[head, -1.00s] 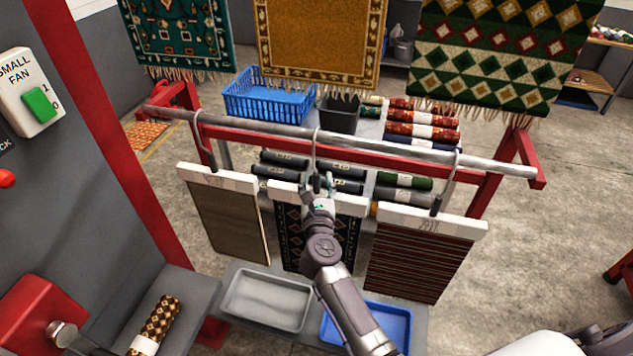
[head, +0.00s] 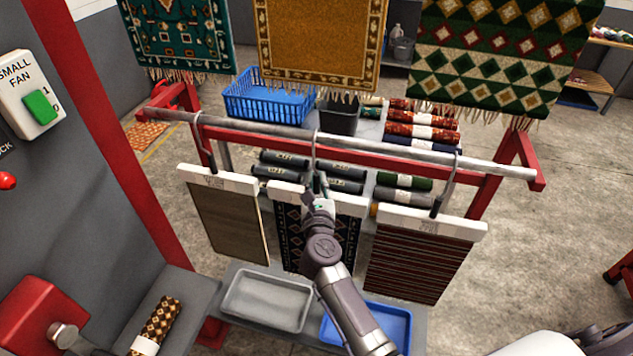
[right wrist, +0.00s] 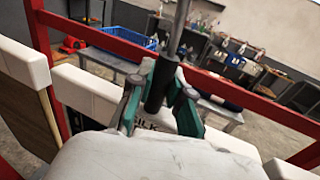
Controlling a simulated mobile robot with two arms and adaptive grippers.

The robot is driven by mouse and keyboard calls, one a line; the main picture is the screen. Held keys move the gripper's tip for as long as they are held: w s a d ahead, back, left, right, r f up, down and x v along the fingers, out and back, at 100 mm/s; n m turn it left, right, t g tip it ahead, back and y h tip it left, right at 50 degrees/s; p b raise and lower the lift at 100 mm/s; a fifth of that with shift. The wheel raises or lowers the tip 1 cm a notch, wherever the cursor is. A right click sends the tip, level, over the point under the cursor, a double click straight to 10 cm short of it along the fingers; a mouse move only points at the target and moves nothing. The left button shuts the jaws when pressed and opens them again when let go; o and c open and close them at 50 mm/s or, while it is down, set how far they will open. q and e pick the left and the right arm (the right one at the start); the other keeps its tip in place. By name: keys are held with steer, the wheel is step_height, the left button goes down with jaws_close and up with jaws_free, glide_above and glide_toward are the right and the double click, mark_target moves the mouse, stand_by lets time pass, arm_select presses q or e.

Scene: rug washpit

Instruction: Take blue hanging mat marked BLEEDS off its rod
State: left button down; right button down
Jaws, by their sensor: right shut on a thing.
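The dark blue patterned mat (head: 348,240) hangs in the middle of three from the metal rod (head: 380,150). Its hook (head: 316,150) is still over the rod. My right gripper (head: 317,188) is shut on the black sleeve (right wrist: 158,88) of this hook, just above the white hanger bar. In the right wrist view the fingers (right wrist: 160,100) stand on both sides of the sleeve. The bar's lettering is partly hidden; the visible part looks like "ILK", and I cannot read BLEEDS. My left gripper is not in view.
A brown mat (head: 230,222) hangs close on the left and a red striped mat (head: 418,262) close on the right. A grey tray (head: 267,300) and a blue tray (head: 395,325) lie below. Behind the rod are a blue basket (head: 268,102) and several rolled rugs.

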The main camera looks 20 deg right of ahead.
mark_target(316, 172)
steer(key=shift+r+p, duration=1.8)
steer(key=shift+r, duration=0.35)
steer(key=shift+s+a, duration=0.1)
